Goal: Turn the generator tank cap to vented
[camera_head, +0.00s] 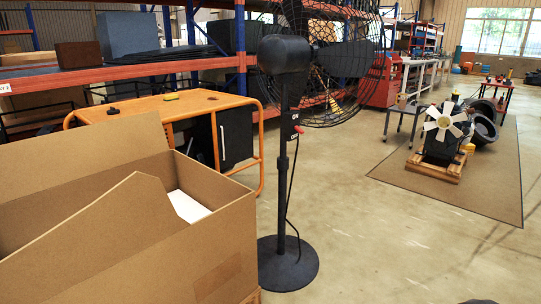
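I cannot make out a generator or a tank cap with a vent setting in the head view. An engine-like machine (440,146) with a white fan (445,123) stands on a wooden pallet (436,167) at the right, some way off. I see no cap on it at this distance. My gripper is not in view.
A large open cardboard box (215,245) fills the lower left. A black pedestal fan (288,262) stands just right of it. An orange-framed table (165,104) and loaded shelving (150,70) are behind. The floor (390,235) is clear from the fan to the brown mat (475,190).

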